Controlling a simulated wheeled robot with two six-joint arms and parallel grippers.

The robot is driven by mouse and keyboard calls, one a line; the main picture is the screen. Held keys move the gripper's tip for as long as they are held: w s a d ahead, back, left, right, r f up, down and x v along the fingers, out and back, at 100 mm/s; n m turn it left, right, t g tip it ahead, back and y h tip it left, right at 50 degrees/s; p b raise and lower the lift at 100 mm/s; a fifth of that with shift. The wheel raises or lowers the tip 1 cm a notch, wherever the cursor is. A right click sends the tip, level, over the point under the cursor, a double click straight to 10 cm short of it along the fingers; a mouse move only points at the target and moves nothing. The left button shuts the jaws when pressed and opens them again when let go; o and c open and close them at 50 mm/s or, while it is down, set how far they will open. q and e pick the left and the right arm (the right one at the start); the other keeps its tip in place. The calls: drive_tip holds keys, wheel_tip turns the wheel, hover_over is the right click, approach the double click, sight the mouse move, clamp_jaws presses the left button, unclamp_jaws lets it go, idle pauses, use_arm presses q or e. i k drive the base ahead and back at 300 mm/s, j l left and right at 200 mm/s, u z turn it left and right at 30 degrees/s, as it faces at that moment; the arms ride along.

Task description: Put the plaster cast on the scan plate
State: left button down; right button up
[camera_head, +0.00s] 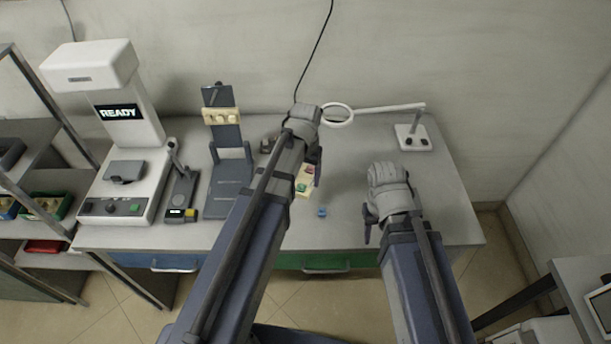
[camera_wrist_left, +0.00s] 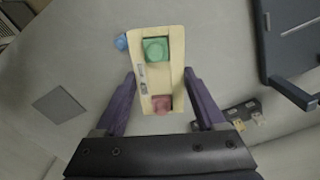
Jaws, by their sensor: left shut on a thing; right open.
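My left gripper (camera_head: 309,180) is shut on a cream tray (camera_wrist_left: 152,88) with a green block and a pink-red block in it. The tray also shows in the head view (camera_head: 307,172), partly covered by the arm. The tray lies between the two purple fingers; I cannot tell whether it is clear of the table. The scanner (camera_head: 125,110) reads READY at the far left, with a dark plate (camera_head: 125,171) on it. I cannot surely pick out a plaster cast. My right gripper (camera_head: 371,220) is open and appears empty at the right.
A dark stand (camera_head: 230,172) carries a cream bar (camera_head: 220,116). A handheld device (camera_head: 182,190) lies beside the scanner. A blue piece (camera_head: 321,212) lies near the front. A dark holder with cream pieces (camera_wrist_left: 243,112) sits nearby. A ring lamp (camera_head: 412,137) stands at back right.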

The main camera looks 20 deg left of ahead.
sight(123, 168)
drive_tip(key=k+j, duration=0.15)
drive_tip(key=j, duration=0.25)
drive_tip(key=k+j, duration=0.1)
drive_tip(key=j, duration=0.3)
drive_tip(key=k+j, duration=0.15)
drive_tip(key=j, duration=0.25)
drive_tip(key=k+j, duration=0.15)
drive_tip(key=j, duration=0.25)
drive_tip(key=k+j, duration=0.1)
drive_tip(key=j, duration=0.3)
drive_tip(key=k+j, duration=0.15)
drive_tip(key=j, duration=0.25)
drive_tip(key=k+j, duration=0.15)
drive_tip(key=j, duration=0.25)
drive_tip(key=k+j+z, duration=0.1)
drive_tip(key=j, duration=0.3)
